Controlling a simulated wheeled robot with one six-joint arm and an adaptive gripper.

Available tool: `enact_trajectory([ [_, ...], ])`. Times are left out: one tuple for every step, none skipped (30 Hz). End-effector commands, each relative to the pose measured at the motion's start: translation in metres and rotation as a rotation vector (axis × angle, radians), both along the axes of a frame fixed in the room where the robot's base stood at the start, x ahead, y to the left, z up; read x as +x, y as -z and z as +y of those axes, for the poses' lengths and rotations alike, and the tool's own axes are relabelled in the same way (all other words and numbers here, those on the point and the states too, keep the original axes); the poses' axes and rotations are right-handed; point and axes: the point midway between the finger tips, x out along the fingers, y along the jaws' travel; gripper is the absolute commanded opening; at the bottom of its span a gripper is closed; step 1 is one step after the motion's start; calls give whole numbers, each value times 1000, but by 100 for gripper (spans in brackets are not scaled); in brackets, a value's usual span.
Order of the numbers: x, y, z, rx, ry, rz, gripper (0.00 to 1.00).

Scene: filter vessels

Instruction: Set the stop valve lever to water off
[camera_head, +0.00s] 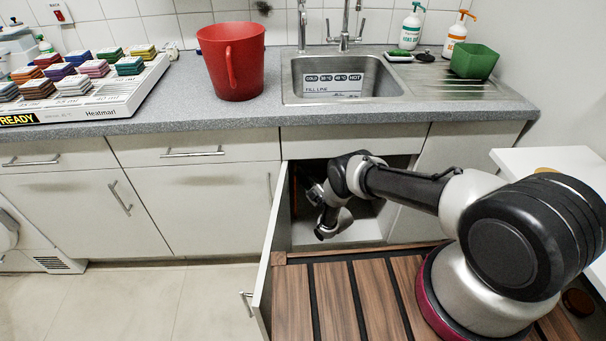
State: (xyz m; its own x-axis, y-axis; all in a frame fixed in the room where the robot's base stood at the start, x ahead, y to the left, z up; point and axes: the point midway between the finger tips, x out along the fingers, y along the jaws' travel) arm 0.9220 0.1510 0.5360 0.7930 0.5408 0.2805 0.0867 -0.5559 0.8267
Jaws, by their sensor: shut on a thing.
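My gripper (313,193) is inside the open cupboard under the sink, partly hidden behind my wrist and in shadow. It points to the left, near the cupboard's left side wall. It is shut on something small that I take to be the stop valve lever. The lever and valve cannot be made out, so I cannot tell the lever's angle. A thin reddish upright line, perhaps a pipe, shows just left of the gripper.
The cupboard door (270,255) stands open, left of my arm. The sink (345,78) is above, with a red jug (232,60) and sample tray (95,95) to its left. A green tub (474,61) stands right. A white surface (560,160) is beside my arm.

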Motion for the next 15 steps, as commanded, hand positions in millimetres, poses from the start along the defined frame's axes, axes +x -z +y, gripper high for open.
enact_trajectory([
  [0, 1, -1, -1, 1, 2, 0],
  [0, 1, -1, -1, 1, 2, 0],
  [0, 1, -1, -1, 1, 2, 0],
  [0, 1, -1, -1, 1, 2, 0],
  [0, 1, -1, -1, 1, 2, 0],
  [0, 1, -1, -1, 1, 2, 0],
  [0, 1, -1, -1, 2, 3, 0],
  [0, 1, -1, -1, 2, 3, 16],
  [0, 1, -1, -1, 2, 3, 23],
  [0, 1, -1, -1, 1, 2, 28],
  [0, 1, -1, -1, 1, 2, 32],
  [0, 1, -1, -1, 1, 2, 32],
  [0, 0, 0, -1, 1, 2, 32],
  [0, 0, 0, -1, 1, 2, 32],
  [0, 0, 0, -1, 1, 2, 32],
])
